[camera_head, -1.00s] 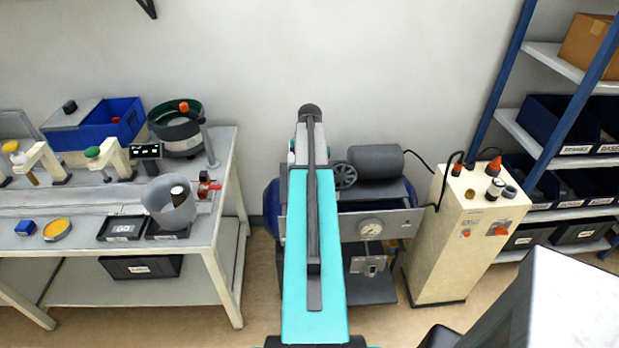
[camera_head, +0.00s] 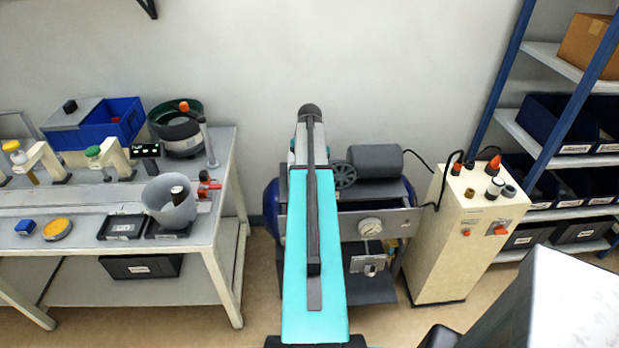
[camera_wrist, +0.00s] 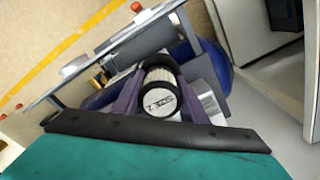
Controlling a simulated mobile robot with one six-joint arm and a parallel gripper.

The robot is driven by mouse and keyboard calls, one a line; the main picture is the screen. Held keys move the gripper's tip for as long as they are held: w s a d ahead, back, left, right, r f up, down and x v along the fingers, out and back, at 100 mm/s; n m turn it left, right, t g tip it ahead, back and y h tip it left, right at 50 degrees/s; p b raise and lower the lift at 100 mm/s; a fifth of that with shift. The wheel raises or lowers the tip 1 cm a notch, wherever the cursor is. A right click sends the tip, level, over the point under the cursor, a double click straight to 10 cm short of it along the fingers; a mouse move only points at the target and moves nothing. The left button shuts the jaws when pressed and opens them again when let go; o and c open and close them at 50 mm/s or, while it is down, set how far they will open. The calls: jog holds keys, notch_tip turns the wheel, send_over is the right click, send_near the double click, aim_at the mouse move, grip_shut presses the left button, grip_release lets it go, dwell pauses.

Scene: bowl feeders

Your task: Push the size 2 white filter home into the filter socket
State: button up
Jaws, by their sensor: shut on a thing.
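In the wrist view, my gripper (camera_wrist: 155,100) is shut on the size 2 white filter (camera_wrist: 159,78), with a purple finger on each side. The filter has a pale ribbed body and a dark-rimmed end with a white label (camera_wrist: 160,103) facing the camera. The filter socket cannot be made out; the filter and fingers cover the area behind them. I cannot tell whether the filter touches or sits in anything. In the head view, my teal arm reaches forward over the compressor and hides the gripper and filter.
The compressor has a dark motor (camera_head: 377,161), a grey panel (camera_head: 405,222) and a round gauge (camera_head: 370,228). A cream cabinet (camera_head: 450,245) with knobs and cables stands to its right. A workbench (camera_head: 225,200) is on the left and blue shelving (camera_head: 500,70) on the right.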

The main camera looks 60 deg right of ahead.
jog(key=shift+s+a+f+b, duration=0.15)
jog(key=shift+a+f+b, duration=0.1)
jog(key=shift+f, duration=0.4)
jog(key=shift+s+a+f+b, duration=0.15)
jog(key=shift+a+f+b, duration=0.1)
jog(key=shift+f, duration=0.35)
dwell(0.6)
jog(key=o, duration=1.3)
jog(key=shift+c, duration=0.2)
jog(key=shift+s, duration=0.1)
jog(key=c, duration=0.3)
jog(key=shift+c, duration=0.2)
jog(key=shift+r, duration=0.1)
jog(key=shift+o, duration=0.6)
jog(key=shift+w+d+r+p, duration=0.15)
jog(key=shift+d+r+p, duration=0.05)
jog(key=shift+r+p, duration=0.35)
jog(key=shift+w+d+r+p, duration=0.15)
jog(key=shift+r+p, duration=0.3)
jog(key=shift+r, duration=0.1)
jog(key=shift+w+r+p, duration=0.1)
jog(key=shift+r+p, duration=0.45)
jog(key=shift+r, duration=0.45)
jog(key=shift+r+p, duration=0.8)
jog(key=shift+r, duration=0.7)
